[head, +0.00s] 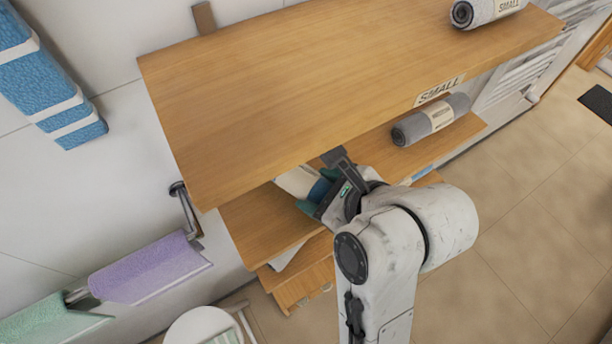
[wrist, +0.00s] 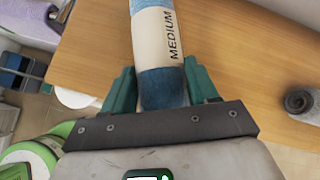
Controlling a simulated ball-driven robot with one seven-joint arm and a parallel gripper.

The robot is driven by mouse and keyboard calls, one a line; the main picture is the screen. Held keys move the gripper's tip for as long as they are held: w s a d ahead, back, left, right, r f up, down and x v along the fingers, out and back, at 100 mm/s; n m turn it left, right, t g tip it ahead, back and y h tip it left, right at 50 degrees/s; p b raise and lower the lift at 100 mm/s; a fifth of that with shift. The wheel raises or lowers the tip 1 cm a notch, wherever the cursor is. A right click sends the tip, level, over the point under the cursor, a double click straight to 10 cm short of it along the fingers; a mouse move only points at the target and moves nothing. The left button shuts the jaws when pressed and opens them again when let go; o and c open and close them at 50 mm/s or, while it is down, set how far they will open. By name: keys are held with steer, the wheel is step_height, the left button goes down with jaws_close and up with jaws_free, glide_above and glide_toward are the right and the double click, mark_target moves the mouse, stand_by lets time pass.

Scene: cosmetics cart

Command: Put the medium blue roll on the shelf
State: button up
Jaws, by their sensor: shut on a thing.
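The medium blue roll (wrist: 163,85) has a cream band marked MEDIUM. My gripper (wrist: 163,92) is shut on its near end, with a green finger on each side. In the head view the roll (head: 318,190) is partly hidden by my gripper (head: 325,195) and the top board. The roll is over the wooden shelf (head: 245,222) below the top board. I cannot tell whether it touches that shelf. The top board (head: 300,75) bears a SMALL label on its front edge.
A grey roll (head: 430,120) lies on the lower shelf to the right, and another grey roll (head: 485,10) lies on the top board. Purple (head: 150,268) and green (head: 45,322) towels hang at left. Blue towels (head: 50,85) are at upper left. The top board overhangs my gripper closely.

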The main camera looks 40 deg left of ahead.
mark_target(306, 182)
steer(key=a, duration=0.3)
steer(key=shift+w+r, duration=0.1)
steer(key=shift+w, duration=0.2)
steer(key=shift+w+a+f+p, duration=0.1)
steer(key=shift+a+f+p, duration=0.2)
steer(key=shift+f+p, duration=0.3)
steer(key=shift+f, duration=0.25)
steer(key=o, duration=1.3)
steer(key=shift+d, duration=0.1)
steer(key=shift+d+r, duration=0.2)
steer(key=shift+r, duration=0.05)
steer(key=v, duration=0.2)
steer(key=shift+d+r+b, duration=0.15)
steer(key=shift+d+b, duration=0.15)
steer(key=shift+b, duration=0.1)
steer(key=s+d, duration=0.1)
steer(key=d, duration=0.2)
steer(key=s+d+b, duration=0.1)
steer(key=d, duration=0.7)
steer(key=shift+s+d+b, duration=0.15)
steer(key=shift+s+b, duration=0.25)
